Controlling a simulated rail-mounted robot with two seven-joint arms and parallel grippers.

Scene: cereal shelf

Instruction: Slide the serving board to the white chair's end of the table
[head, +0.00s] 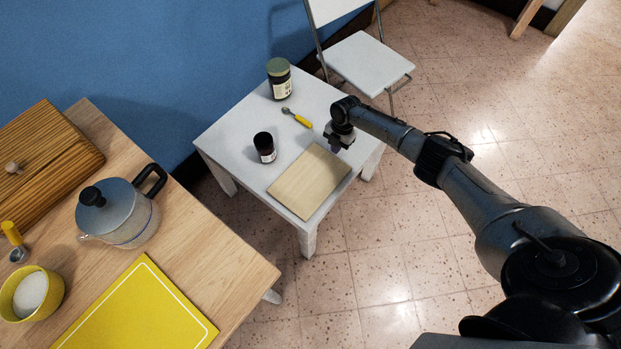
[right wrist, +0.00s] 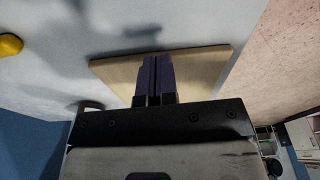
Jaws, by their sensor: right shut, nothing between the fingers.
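The serving board (head: 308,182), a pale wooden rectangle, lies flat on the white table (head: 225,133) along its front edge, toward the end away from the chair. The white chair (head: 366,62) stands beyond the table's far end. My right gripper (head: 335,149) is shut and empty at the board's chair-side end. In the right wrist view its dark fingers (right wrist: 155,78) point over the board (right wrist: 205,68) and hide part of it. I cannot tell whether the fingertips touch the board. My left gripper is not in view.
A dark jar (head: 265,148), a yellow-handled utensil (head: 297,117) and a green-lidded jar (head: 280,79) stand or lie behind the board. The tabletop between the gripper and the chair is clear. A wooden table (head: 232,262) with a kettle (head: 120,212) is at left.

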